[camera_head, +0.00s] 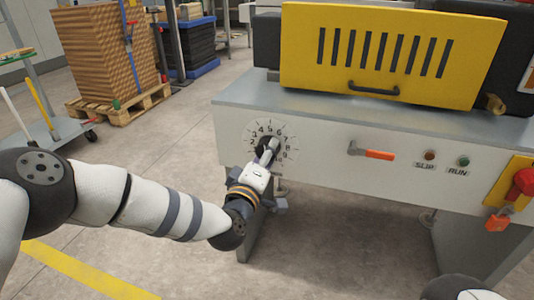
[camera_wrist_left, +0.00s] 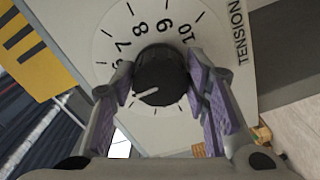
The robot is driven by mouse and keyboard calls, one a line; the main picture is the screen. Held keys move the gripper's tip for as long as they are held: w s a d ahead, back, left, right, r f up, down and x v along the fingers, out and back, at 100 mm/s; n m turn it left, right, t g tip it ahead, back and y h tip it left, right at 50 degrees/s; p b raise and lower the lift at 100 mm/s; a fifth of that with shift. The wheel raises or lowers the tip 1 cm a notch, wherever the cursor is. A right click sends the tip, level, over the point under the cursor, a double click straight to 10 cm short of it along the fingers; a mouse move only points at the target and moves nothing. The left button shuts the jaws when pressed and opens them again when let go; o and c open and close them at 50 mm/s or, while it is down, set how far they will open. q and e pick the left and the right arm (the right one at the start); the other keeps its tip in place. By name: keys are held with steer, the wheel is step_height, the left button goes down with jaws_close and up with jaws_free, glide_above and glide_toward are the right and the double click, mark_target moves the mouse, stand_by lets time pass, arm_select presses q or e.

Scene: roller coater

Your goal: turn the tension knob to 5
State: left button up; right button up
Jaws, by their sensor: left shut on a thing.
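The tension knob (camera_head: 265,148) is a round black knob on a white numbered dial (camera_head: 287,128) at the left of the machine's front panel. My left gripper (camera_head: 269,153) reaches it from below in the head view. In the left wrist view the black knob (camera_wrist_left: 160,72) sits between the two fingers of my left gripper (camera_wrist_left: 164,88), which is shut on it. The knob's white pointer line (camera_wrist_left: 147,92) points to the lower left, past the 6. The number it points at is hidden by a finger. The numbers 6 to 10 show on the dial (camera_wrist_left: 150,14). My right gripper is out of view.
A yellow slotted guard (camera_head: 390,82) stands above. A pallet stack (camera_head: 108,55) and a cart (camera_head: 55,128) stand at left.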

arm_select(q)
steer(key=shift+a, duration=0.1)
stand_by(0.4)
steer(key=o, duration=1.1)
steer(key=shift+o, duration=0.2)
steer(key=v, duration=1.2)
